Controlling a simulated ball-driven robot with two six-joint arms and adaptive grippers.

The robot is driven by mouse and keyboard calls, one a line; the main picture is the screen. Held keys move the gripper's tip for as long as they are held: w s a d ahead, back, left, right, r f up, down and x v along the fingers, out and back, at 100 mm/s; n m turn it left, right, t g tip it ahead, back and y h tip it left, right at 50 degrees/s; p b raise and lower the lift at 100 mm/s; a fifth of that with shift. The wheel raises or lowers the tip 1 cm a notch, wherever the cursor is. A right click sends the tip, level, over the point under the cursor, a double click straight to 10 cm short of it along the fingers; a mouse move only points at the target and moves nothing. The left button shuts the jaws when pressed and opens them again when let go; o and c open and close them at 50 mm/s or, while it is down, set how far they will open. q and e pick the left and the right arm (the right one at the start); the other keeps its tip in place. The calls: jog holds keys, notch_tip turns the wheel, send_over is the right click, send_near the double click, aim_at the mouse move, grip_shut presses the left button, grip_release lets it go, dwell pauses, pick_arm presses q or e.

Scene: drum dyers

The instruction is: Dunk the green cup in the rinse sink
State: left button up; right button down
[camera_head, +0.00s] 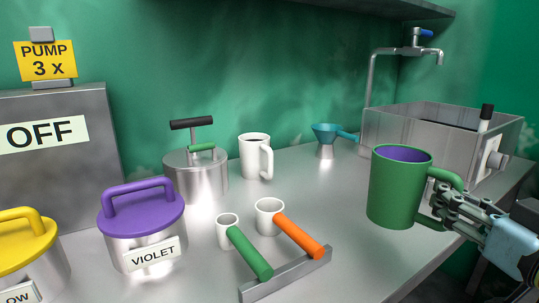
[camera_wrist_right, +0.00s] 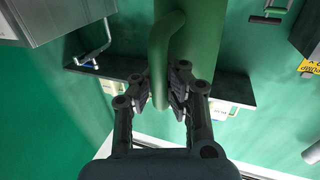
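The green cup (camera_head: 395,195), with a violet inside, is upright in front of the rinse sink. My right gripper (camera_head: 443,203) comes in from the right and is shut on the cup's handle. In the right wrist view, the fingers (camera_wrist_right: 167,85) close around the green handle (camera_wrist_right: 158,60), with the cup's body (camera_wrist_right: 225,40) beyond. The grey metal rinse sink (camera_head: 400,135) stands at the back right, behind the cup. Its inside is mostly hidden by its walls. My left gripper is not in view.
A tap (camera_head: 371,85) with a blue handle rises behind the sink. A teal funnel (camera_head: 326,133), white mug (camera_head: 252,157), lidded drums and two scoops (camera_head: 250,255) stand to the left.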

jog(key=s+a+r+n+g+y, duration=0.1)
jog(key=s+a+r+n+y, duration=0.1)
jog(key=a+y, duration=0.3)
jog(key=shift+a+r+n+g, duration=0.4)
jog(key=shift+a+r+n, duration=0.25)
jog(key=shift+r+n, duration=0.2)
